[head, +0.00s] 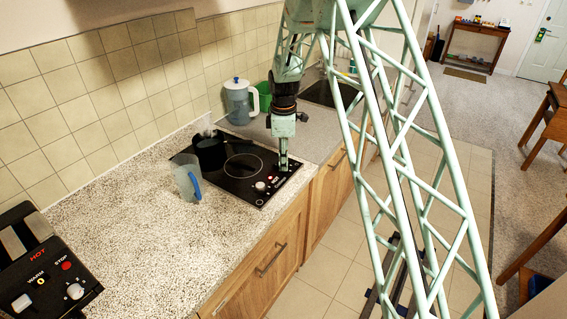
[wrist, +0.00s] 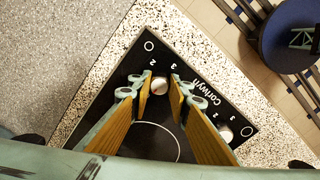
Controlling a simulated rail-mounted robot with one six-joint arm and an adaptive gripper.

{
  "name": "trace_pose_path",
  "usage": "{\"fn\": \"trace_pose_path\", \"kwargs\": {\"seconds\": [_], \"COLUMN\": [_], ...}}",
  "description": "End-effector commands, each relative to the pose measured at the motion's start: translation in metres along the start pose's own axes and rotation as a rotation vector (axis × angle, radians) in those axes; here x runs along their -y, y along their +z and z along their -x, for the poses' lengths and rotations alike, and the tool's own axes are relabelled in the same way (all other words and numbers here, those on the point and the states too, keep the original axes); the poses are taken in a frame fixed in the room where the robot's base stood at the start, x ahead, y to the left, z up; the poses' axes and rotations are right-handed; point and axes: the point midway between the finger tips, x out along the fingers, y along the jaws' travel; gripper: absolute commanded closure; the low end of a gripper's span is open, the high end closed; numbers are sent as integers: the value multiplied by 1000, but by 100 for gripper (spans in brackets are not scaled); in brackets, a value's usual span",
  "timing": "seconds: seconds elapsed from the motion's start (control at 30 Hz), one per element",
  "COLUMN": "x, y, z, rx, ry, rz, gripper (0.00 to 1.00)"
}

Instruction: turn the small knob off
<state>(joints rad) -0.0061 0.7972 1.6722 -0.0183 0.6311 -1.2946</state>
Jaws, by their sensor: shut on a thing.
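The black cooktop (head: 225,185) is set in the speckled counter. My gripper (head: 283,167) points down at its right end. In the wrist view, my gripper (wrist: 161,88) has its two fingers on either side of a small round silver knob (wrist: 160,85) and is shut on it. Printed 2 and 3 show by this knob; its pointer is too small to read. In the head view, my gripper hides it. A second knob (head: 260,186) stands nearer the front, clear of my gripper; it also shows in the wrist view (wrist: 226,133).
A dark steaming pot (head: 209,148) sits on the cooktop's back left. A clear jug (head: 187,181) with a blue handle stands at its left edge. A lidded pitcher (head: 238,101) and a green container (head: 264,96) stand behind. A toaster (head: 45,265) is at the lower left.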

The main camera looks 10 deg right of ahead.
Motion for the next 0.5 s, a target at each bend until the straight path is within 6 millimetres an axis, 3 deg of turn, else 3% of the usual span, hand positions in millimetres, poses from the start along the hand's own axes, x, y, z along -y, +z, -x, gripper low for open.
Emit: {"fn": "trace_pose_path", "kwargs": {"seconds": [0.5], "x": [0], "y": [0], "z": [0], "rx": [-2], "ry": [0], "rz": [48], "gripper": [93]}}
